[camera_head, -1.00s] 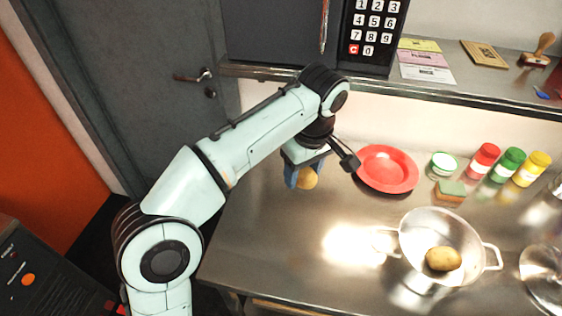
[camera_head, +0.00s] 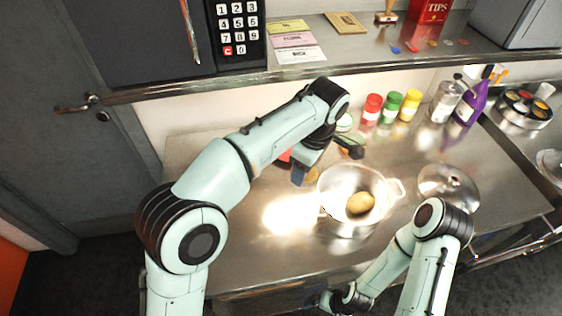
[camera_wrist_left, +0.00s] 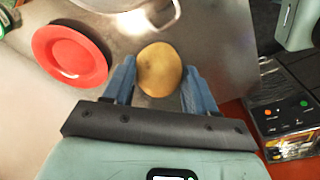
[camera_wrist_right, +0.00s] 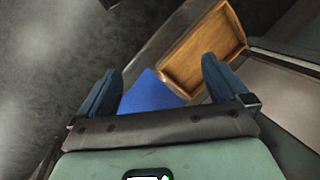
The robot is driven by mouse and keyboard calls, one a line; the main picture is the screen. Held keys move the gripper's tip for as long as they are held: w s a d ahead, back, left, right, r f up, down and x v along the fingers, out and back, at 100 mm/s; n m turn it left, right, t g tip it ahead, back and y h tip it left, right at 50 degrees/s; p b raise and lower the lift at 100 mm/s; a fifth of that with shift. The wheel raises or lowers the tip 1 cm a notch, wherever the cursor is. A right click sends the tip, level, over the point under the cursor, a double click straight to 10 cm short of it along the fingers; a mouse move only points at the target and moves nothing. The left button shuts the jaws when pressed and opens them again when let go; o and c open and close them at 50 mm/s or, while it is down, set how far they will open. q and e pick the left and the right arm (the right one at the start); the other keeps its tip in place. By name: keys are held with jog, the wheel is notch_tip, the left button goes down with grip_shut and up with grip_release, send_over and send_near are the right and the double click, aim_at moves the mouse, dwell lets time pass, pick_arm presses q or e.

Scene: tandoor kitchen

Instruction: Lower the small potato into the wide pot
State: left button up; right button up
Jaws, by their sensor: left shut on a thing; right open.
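My left gripper (camera_head: 306,176) is shut on a small tan potato (camera_wrist_left: 160,70), held between its blue fingers. In the head view this potato (camera_head: 313,174) is mostly hidden by the gripper, just left of the wide pot's rim and apparently above the counter. The wide pot (camera_head: 335,222) is silver with two side handles and stands open on the counter. Another potato (camera_head: 361,203) lies inside it. My right gripper (camera_wrist_right: 160,90) is open and empty; in the head view it is low, near the counter's front edge.
A red plate (camera_wrist_left: 70,55) lies left of the pot, mostly hidden by my left arm in the head view. A metal lid (camera_head: 448,186) lies right of the pot. Spice jars (camera_head: 390,106) and a purple bottle (camera_head: 468,106) stand behind. A wooden tray (camera_wrist_right: 205,50) is below my right gripper.

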pick_arm(q)
jog(key=w+d+f, duration=0.1)
jog(key=d+f, duration=0.4)
jog(key=d, duration=0.6)
jog(key=shift+w+d, duration=0.2)
jog(key=shift+w, duration=0.05)
pick_arm(e)
jog(key=shift+s+f, duration=0.1)
jog(key=shift+s, duration=0.15)
pick_arm(q)
jog(key=shift+f+b, duration=1.2)
jog(key=shift+f, duration=3.25)
pick_arm(e)
jog(key=shift+g, duration=0.3)
jog(key=shift+s+f, duration=1.55)
jog(key=shift+s, duration=0.2)
pick_arm(q)
jog(key=shift+f+b, duration=0.55)
jog(key=shift+f, duration=1.7)
pick_arm(e)
jog(key=shift+s+f, duration=0.65)
jog(key=shift+f, duration=0.1)
pick_arm(q)
jog(key=o, duration=1.1)
jog(key=shift+r, duration=0.1)
